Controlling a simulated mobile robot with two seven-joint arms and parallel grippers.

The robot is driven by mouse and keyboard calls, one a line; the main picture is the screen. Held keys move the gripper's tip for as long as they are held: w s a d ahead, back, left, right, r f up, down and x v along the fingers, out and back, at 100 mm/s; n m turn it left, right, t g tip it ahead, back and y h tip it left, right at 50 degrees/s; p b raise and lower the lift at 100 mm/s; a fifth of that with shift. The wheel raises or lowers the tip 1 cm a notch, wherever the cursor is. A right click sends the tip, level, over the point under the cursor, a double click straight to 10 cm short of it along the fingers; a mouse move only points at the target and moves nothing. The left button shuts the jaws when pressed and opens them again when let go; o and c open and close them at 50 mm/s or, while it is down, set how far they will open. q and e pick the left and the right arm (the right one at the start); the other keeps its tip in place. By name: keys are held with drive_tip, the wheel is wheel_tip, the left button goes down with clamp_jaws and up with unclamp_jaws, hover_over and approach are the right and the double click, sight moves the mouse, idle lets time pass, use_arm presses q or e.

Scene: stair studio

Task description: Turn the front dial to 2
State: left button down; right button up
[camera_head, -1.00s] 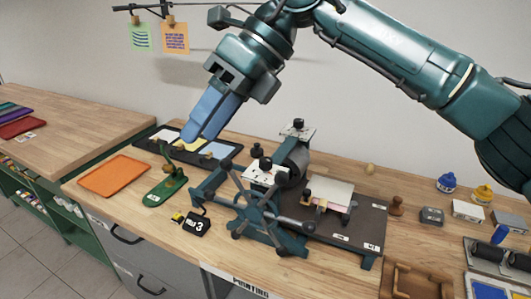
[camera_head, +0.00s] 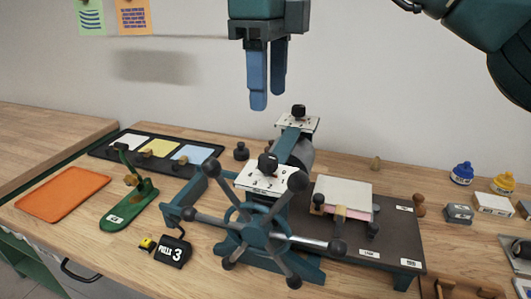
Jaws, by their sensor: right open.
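The press stands on the bench, with a large spoked wheel (camera_head: 262,232) in front. Its front dial is a black knob (camera_head: 268,162) on a white marked plate (camera_head: 266,182). A similar rear knob (camera_head: 298,111) sits on another white plate (camera_head: 297,124) farther back. The dial markings are too small to read. My right gripper (camera_head: 268,98) points straight down, open and empty, above the press. In the picture its fingertips are above the front knob and left of the rear knob, apart from both. My left gripper is out of view.
A black "PULLS 3" counter (camera_head: 173,250) and green stand (camera_head: 130,202) are left of the press. An orange tray (camera_head: 63,193) lies farther left. A dark tray of coloured pads (camera_head: 205,172) lies behind. Ink bottles (camera_head: 462,173) stand at right.

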sight(268, 156)
wheel_tip(268, 156, down, 10)
drive_tip(key=shift+f+b, duration=0.2)
drive_tip(key=shift+b, duration=0.1)
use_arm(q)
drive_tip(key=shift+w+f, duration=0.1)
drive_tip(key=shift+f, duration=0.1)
use_arm(e)
drive_tip(key=c, duration=1)
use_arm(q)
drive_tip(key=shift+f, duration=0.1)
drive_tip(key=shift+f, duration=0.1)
use_arm(e)
drive_tip(key=shift+m, duration=0.4)
drive_tip(key=m+b, duration=0.1)
drive_tip(key=m, duration=0.1)
drive_tip(key=shift+m, duration=0.4)
use_arm(q)
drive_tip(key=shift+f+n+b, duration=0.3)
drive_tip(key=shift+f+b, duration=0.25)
drive_tip(key=shift+b, duration=0.05)
use_arm(e)
drive_tip(key=m, duration=0.5)
drive_tip(key=shift+m, duration=0.4)
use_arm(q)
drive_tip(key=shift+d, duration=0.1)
use_arm(e)
drive_tip(key=shift+m, duration=0.3)
